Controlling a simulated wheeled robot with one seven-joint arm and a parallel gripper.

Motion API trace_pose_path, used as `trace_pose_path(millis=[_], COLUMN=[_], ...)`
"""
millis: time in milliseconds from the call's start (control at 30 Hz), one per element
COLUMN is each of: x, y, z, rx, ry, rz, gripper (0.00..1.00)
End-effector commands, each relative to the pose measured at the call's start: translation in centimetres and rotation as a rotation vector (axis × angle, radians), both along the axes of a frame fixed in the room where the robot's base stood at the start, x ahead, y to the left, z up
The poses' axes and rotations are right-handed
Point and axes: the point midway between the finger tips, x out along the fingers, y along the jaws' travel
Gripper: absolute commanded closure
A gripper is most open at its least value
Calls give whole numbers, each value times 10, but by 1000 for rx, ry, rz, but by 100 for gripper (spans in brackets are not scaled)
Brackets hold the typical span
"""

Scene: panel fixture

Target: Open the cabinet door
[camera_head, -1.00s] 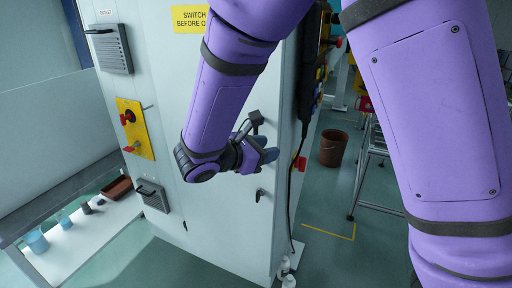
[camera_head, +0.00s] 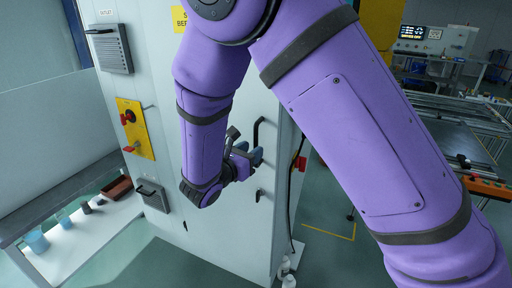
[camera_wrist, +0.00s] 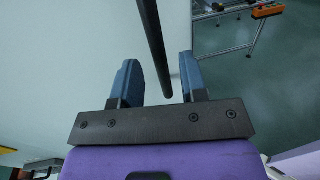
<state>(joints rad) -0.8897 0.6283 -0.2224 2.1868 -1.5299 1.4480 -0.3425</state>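The cabinet door (camera_head: 238,232) is a pale, flat panel and looks shut. A dark vertical bar handle (camera_head: 257,130) stands near its right edge, above a small dark latch (camera_head: 259,194). My gripper (camera_head: 256,156) is at the lower part of the handle, with its fingers pointing right. In the wrist view, my gripper (camera_wrist: 158,82) has its two blue fingers apart. The handle (camera_wrist: 155,45) runs down between them, with gaps visible on both sides. I cannot tell how deep it sits between the fingers.
A yellow switch plate (camera_head: 134,128) and grey boxes are on the cabinet's left face. A white bench (camera_head: 85,228) with small containers stands at left. A dark cable (camera_head: 290,200) hangs on the cabinet's right side. Open floor (camera_head: 325,205) lies to the right.

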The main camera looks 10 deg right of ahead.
Motion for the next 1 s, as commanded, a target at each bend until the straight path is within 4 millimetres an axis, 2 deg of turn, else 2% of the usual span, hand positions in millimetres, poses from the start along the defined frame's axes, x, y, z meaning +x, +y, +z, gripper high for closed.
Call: trace_pose_path(millis=[200,567,600,767,1000], x=[15,19,19,19,18], y=[-18,-22,-22,-22,-21], z=[0,0,0,0,0], rx=[0,1,1,1,1], ry=[0,1,1,1,1], rz=[0,0,0,0,-2], gripper=[60,60,63,99,100])
